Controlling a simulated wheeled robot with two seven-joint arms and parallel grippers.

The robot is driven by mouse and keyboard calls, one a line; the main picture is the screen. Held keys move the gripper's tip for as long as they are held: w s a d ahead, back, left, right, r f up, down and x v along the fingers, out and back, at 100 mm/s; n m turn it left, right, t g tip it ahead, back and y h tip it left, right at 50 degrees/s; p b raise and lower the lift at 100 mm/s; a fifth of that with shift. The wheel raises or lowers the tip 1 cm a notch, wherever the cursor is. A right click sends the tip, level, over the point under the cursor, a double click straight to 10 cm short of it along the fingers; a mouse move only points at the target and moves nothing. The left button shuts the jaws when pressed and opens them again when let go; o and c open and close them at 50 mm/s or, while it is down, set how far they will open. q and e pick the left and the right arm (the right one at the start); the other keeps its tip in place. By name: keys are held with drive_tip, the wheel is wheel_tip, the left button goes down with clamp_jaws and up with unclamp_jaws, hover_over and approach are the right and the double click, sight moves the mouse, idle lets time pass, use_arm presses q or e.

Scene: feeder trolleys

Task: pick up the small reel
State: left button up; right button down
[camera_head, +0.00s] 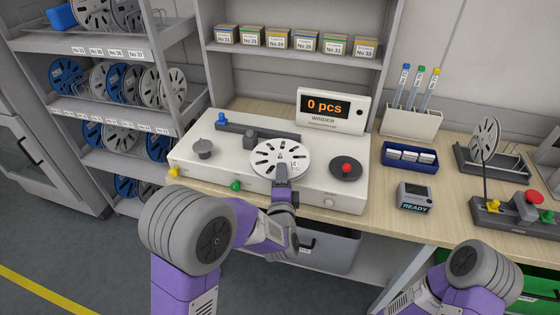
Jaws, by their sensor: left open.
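A white slotted reel (268,161) lies flat on the winder (325,196), left of a dark disc with a red knob (346,167). Another pale reel (487,135) stands upright in a holder at the right of the bench. I cannot tell for sure which one is the small reel. My left gripper (281,172) is open at the near edge of the flat reel and covers part of its rim. Whether it touches the reel is unclear. My right arm shows at the lower right, but its gripper is not visible.
The winder's display (333,110) reads "0 pcs". A blue tray (409,157), a small device reading READY (414,197) and a tube rack (410,122) stand to the right. A shelf rack (100,103) with blue and grey reels is at the left.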

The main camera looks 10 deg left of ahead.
use_arm(q)
drive_tip(key=shift+w, duration=0.25)
clamp_jaws()
drive_tip(key=shift+r, duration=0.15)
